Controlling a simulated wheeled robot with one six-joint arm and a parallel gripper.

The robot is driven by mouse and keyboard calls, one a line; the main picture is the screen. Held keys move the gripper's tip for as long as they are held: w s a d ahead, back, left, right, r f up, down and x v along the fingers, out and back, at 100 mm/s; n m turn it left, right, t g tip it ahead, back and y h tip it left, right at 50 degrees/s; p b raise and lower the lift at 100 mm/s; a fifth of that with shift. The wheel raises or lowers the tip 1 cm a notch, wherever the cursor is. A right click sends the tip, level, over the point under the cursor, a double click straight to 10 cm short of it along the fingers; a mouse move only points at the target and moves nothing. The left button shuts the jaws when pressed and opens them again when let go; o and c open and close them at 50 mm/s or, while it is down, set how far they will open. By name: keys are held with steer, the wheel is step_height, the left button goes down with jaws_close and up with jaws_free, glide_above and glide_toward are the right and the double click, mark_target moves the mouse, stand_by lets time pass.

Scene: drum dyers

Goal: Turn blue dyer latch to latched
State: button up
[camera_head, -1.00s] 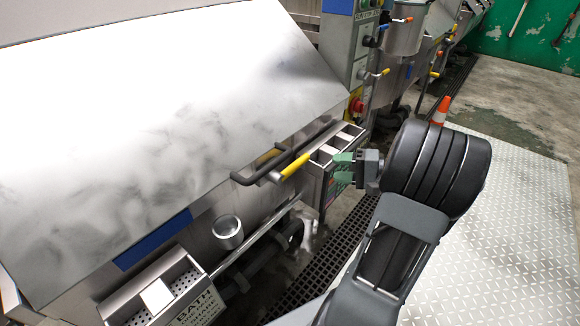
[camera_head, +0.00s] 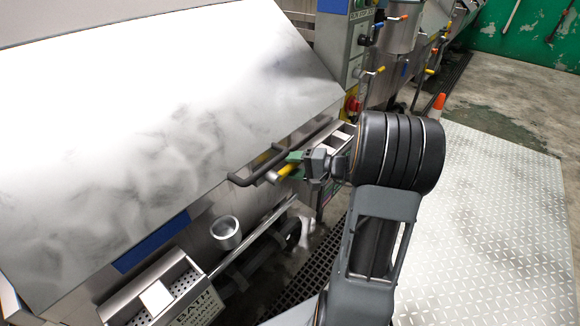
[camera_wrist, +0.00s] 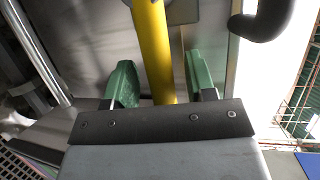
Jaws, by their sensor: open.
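The blue dyer's sloped steel lid (camera_head: 170,110) carries a blue strip (camera_head: 150,243) on its lower edge. The latch lever with its yellow grip (camera_head: 284,171) sticks out at the front right of the dyer, beside the black lid handle (camera_head: 248,172). My gripper (camera_head: 291,165) is at the yellow grip, partly covering it. In the wrist view, the yellow lever (camera_wrist: 153,45) runs between the two green fingers of my gripper (camera_wrist: 163,80). The fingers are open, with a gap on each side of the lever. The lever is nearer the left finger.
The black lid handle (camera_wrist: 262,20) curves close by at the upper right of the wrist view. A steel cup (camera_head: 226,232) and a perforated tray (camera_head: 180,270) are on the dyer's front. Further machines stand behind. The tread-plate floor (camera_head: 490,210) at right is clear.

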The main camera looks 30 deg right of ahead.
jaws_close()
stand_by(0.5)
